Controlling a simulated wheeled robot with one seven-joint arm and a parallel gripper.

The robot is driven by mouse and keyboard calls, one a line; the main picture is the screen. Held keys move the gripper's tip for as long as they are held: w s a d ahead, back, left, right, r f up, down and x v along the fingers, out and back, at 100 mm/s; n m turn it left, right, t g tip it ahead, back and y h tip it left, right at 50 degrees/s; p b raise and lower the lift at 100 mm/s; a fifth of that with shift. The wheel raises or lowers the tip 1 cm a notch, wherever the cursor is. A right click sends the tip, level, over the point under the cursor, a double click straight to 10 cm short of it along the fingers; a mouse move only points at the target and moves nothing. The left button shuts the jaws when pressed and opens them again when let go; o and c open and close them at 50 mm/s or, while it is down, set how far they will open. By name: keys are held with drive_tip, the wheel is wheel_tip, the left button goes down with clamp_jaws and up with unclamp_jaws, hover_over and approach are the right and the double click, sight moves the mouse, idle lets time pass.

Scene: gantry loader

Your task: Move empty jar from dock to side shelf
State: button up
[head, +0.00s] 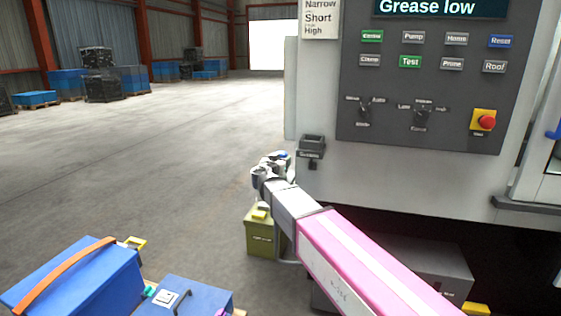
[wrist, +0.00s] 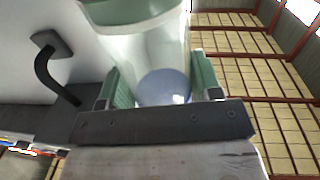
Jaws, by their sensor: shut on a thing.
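My gripper (wrist: 160,83) is shut on a clear jar (wrist: 148,52), with a green finger pad on each side of it. The jar has a wide pale-green rim, and a round bluish end shows through its wall. I see no contents in it. In the head view my gripper (head: 268,170) is small, beside the left edge of the machine, and hides most of the jar. A dark dock-like box (head: 311,146) is fixed to the machine front just above and right of the gripper; its label is too small to read surely. I cannot pick out the side shelf for certain.
The machine's control panel (head: 425,85) has buttons, knobs and a red stop. A dark ledge (head: 528,205) juts out at right. An olive can (head: 261,238) stands below my gripper. Blue boxes (head: 80,285) are at lower left. A black hook (wrist: 52,72) is near the jar. Open floor lies left.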

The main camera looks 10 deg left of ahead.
drive_tip(key=o, duration=0.9)
drive_tip(key=shift+o, duration=0.2)
drive_tip(key=shift+s+r, duration=0.1)
drive_tip(key=s+a, duration=0.2)
drive_tip(key=s, duration=0.9)
drive_tip(key=shift+s, duration=0.3)
